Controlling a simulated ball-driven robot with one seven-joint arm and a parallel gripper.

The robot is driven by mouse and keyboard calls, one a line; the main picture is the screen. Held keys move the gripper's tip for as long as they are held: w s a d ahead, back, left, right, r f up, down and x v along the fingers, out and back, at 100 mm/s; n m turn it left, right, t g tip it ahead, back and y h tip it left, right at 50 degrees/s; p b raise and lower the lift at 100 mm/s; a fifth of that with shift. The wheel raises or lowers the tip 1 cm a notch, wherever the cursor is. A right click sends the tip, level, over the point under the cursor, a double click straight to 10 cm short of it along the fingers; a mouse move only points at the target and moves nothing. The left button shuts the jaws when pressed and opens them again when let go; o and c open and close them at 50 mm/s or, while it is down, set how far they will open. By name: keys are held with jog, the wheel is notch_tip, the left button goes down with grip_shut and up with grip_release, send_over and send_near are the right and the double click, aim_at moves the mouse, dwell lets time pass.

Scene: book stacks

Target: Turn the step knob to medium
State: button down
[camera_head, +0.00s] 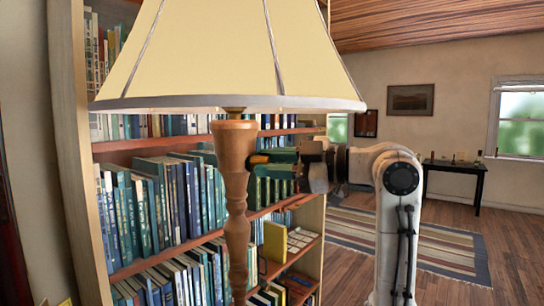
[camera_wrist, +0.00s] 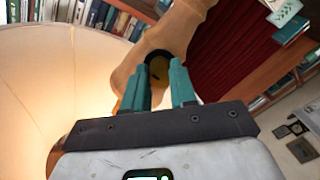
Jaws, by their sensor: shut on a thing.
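A lamp with a turned wooden stem (camera_head: 236,205) and a cream shade (camera_head: 215,50) stands close in front in the head view. The step knob (camera_wrist: 158,66) shows in the wrist view as a dark round face on the wooden stem (camera_wrist: 182,25). My gripper (camera_head: 254,162) reaches in from the right at the stem's upper part, below the shade. In the wrist view my gripper (camera_wrist: 158,72) has its teal fingers on either side of the knob, shut on it. The knob's setting is too small to read. The shade's inside glows warmly in the wrist view.
A bookcase (camera_head: 90,215) full of books stands close behind the lamp. The shade's lower rim hangs just above my gripper. A dark table (camera_head: 455,167) stands by the far wall, and a striped rug (camera_head: 440,255) lies on open floor at the right.

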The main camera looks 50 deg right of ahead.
jog(key=shift+f+m+p, duration=0.2)
jog(key=shift+m+p, duration=6.1)
jog(key=shift+m, duration=1.5)
jog(key=shift+f+m, duration=0.1)
jog(key=shift+m, duration=0.2)
jog(key=c, duration=0.9)
grip_release()
jog(key=b+v, duration=0.2)
jog(key=v, duration=0.8)
jog(key=shift+s+d, duration=0.2)
jog(key=shift+s, duration=0.15)
